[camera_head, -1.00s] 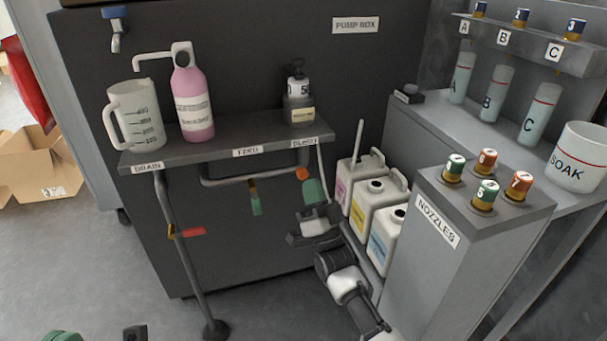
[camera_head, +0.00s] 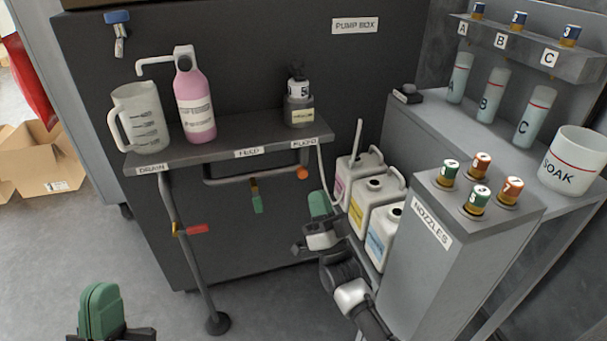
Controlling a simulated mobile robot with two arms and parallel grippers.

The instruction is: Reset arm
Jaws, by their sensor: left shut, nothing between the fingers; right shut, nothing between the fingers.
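My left gripper (camera_head: 101,300) is at the bottom left, its green fingers pointing up, over bare floor and apart from everything. It is shut and empty. My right gripper (camera_head: 319,204) is in front of the pump box, just left of the jugs and below the right end of the shelf. Its green fingers are together with nothing between them. My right arm comes in from the bottom, close to the left side of the nozzle stand (camera_head: 420,265), which hides some of the floor behind.
A shelf (camera_head: 225,150) on the pump box (camera_head: 250,60) holds a measuring jug (camera_head: 143,120), a pink bottle (camera_head: 194,105) and a small dark bottle (camera_head: 298,110). Jugs (camera_head: 372,200) stand beside my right arm. A soak cup (camera_head: 572,160) is at right. Floor at lower left is clear.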

